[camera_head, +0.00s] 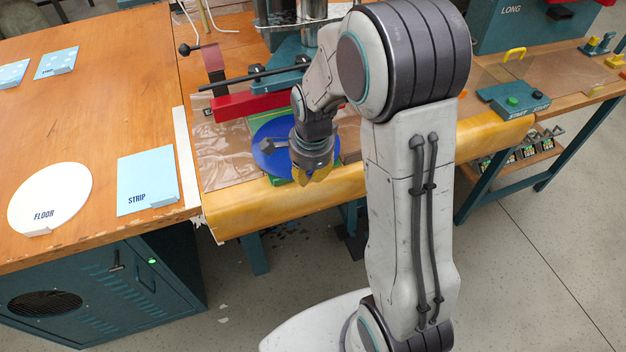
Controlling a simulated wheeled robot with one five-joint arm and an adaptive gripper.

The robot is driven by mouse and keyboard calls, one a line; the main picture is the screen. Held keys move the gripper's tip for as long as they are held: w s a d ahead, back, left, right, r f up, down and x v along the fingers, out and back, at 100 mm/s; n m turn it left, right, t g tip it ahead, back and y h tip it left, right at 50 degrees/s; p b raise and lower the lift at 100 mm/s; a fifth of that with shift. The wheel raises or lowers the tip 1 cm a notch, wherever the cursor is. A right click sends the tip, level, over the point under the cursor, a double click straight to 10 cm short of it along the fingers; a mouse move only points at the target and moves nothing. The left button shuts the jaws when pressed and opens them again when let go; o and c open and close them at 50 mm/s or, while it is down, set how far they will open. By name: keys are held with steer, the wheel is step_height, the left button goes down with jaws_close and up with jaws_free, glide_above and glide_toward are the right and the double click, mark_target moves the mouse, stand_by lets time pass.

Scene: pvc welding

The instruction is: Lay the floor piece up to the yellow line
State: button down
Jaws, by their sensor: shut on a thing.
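A round blue disc (268,134), which looks like the floor piece, lies flat over a green plate (259,117) at the front of the welding machine. My gripper (314,176), with yellow fingers, points down at the disc's front right edge and is shut on it. The wrist covers part of the disc, and the fingertips' contact is hard to see. A white circle marked FLOOR (52,190) on the left table is empty. I cannot make out a yellow line by the disc.
A red bar (250,105) and dark lever stand just behind the disc. The bench has a padded yellow front edge (240,212). A blue STRIP mat (146,182) lies on the left table. A button box (515,99) stands at right. My arm hides the middle of the bench.

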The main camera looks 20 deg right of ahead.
steer(key=shift+w+p, duration=0.3)
steer(key=shift+w, duration=1.15)
steer(key=shift+w+f+b, duration=0.3)
steer(key=shift+w+f, duration=0.25)
steer(key=shift+w, duration=0.15)
steer(key=shift+w+f, duration=0.1)
steer(key=shift+w, duration=0.05)
steer(key=shift+s+f+b, duration=0.3)
steer(key=shift+f+b, duration=0.3)
steer(key=shift+f, duration=0.2)
steer(key=shift+w, duration=0.3)
stand_by(1.7)
steer(key=c, duration=1.3)
jaws_free()
steer(key=shift+a, duration=0.1)
steer(key=shift+r, duration=0.15)
